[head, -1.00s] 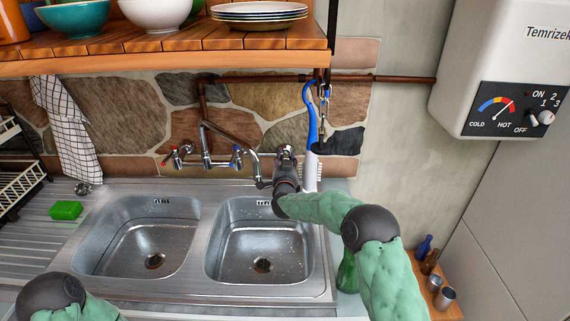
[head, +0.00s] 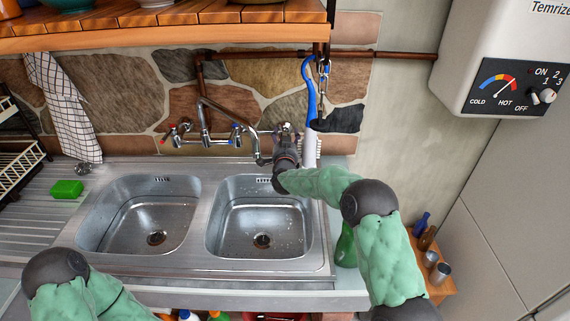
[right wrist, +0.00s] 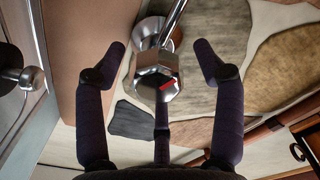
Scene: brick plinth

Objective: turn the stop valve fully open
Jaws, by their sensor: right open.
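The stop valve shows in the right wrist view as a chrome, faceted knob (right wrist: 152,66) with a red mark, in front of the stone wall. My right gripper (right wrist: 160,62) is open, with dark fingers on the left and right of the knob and a third behind its lower edge. Gaps show beside the side fingers; I cannot tell whether the third touches. In the head view my right gripper (head: 287,148) is at the wall behind the right basin and hides most of the valve. Only my left arm shows at the lower left; its gripper is out of view.
A blue-handled brush (head: 311,105) and a chain (head: 323,85) hang just right of my right gripper. The mixer tap (head: 205,138) is to its left. The double sink (head: 200,262) lies below. A wooden shelf (head: 200,38) overhangs above. A green bottle (head: 346,247) stands by my right arm.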

